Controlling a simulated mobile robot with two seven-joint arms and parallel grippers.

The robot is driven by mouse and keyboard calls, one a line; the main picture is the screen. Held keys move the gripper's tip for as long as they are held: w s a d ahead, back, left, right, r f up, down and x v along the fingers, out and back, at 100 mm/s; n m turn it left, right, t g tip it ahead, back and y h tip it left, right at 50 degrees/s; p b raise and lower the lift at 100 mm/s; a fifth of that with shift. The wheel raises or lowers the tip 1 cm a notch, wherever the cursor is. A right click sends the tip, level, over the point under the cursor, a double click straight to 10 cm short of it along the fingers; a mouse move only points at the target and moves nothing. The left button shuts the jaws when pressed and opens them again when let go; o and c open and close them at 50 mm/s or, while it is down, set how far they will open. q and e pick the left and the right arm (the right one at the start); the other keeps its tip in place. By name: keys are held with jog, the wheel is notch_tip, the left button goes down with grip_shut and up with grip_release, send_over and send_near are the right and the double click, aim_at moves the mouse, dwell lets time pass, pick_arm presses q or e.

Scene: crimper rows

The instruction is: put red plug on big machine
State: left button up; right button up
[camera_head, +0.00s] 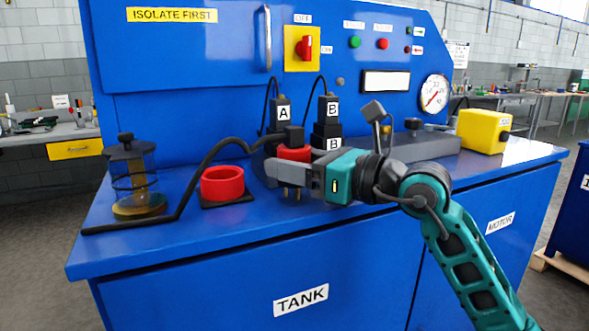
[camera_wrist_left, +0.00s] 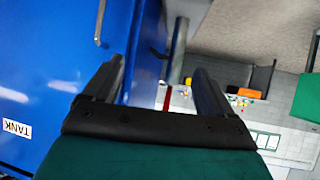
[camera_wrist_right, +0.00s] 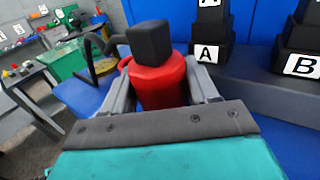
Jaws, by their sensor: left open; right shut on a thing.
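The red plug (camera_head: 294,153) has a black block on top, with a black hose running from it down to the left. My right gripper (camera_head: 283,172) is shut on it and holds it above the bench top, in front of block A. In the right wrist view the red plug (camera_wrist_right: 160,82) stands upright between the fingers. Metal pins show below the gripper. The big machine (camera_head: 190,70) is blue, with a bench top and upright panel. A red ring-shaped holder (camera_head: 222,183) on a black base stands left of the plug. My left gripper (camera_wrist_left: 155,80) is open and empty beside the blue cabinet.
Black blocks labelled A (camera_head: 281,113) and B (camera_head: 328,108) stand behind the plug. A glass jar (camera_head: 134,178) stands at the bench's left end. A grey bar lies behind my right arm, and a yellow box (camera_head: 484,131) stands at right.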

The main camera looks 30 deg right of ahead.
pick_arm(q)
jog(key=shift+f, duration=0.1)
pick_arm(e)
jog(key=shift+f, duration=0.3)
jog(key=o, duration=1.3)
jog(key=shift+c, duration=0.2)
pick_arm(q)
jog(key=shift+s+f, duration=0.25)
jog(key=shift+f, duration=0.1)
pick_arm(e)
jog(key=shift+r, duration=0.1)
jog(key=shift+r, duration=0.2)
jog(key=shift+s+d+f, duration=0.15)
jog(key=shift+s+d, duration=0.05)
jog(key=shift+s, duration=0.1)
pick_arm(q)
jog(key=shift+f+b, duration=0.9)
jog(key=shift+b, duration=0.2)
pick_arm(e)
jog(key=v, duration=1.1)
jog(key=shift+s, duration=0.2)
